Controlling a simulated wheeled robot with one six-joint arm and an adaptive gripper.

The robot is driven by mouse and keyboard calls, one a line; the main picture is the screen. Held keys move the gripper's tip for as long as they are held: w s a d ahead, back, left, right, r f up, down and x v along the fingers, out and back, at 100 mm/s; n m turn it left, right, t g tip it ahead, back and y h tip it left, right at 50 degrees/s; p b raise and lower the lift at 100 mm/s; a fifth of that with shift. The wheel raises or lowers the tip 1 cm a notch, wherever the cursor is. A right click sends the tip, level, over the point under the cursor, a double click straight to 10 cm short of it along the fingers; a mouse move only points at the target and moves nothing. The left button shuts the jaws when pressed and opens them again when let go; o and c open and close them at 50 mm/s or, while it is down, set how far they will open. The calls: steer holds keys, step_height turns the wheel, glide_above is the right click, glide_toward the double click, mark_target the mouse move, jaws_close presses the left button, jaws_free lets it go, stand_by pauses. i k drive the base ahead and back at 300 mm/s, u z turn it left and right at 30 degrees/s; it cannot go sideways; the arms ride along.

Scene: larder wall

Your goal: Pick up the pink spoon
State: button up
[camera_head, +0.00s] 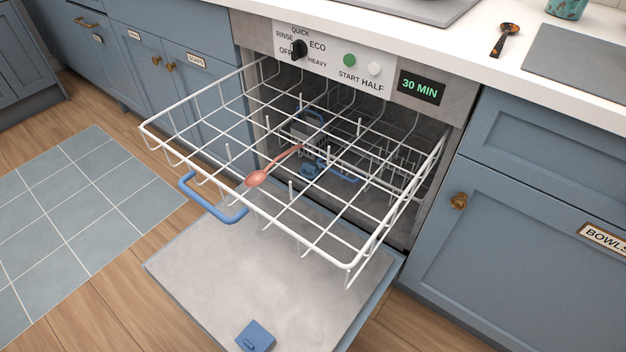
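The pink spoon (259,178) lies in the white wire upper rack (148,129) of an open dishwasher. Its bowl is toward the front left of the rack and its thin handle runs back to the right. The rack is pulled out and has a blue handle (212,205) at its front. My gripper is not in view.
The dishwasher door (250,270) is folded down below the rack, with a blue piece (255,336) on it. A lower rack (400,160) sits inside. A dark spoon (503,42) lies on the white counter (470,50). Wooden floor and a blue-grey mat (70,220) lie left.

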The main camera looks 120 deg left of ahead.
mark_target(254, 179)
steer(key=i, duration=0.2)
steer(key=u, duration=4.45)
steer(key=i, duration=0.5)
steer(key=z, duration=0.1)
steer(key=k, duration=1.1)
steer(key=u, duration=0.75)
steer(key=i, duration=1.05)
steer(key=z, duration=0.7)
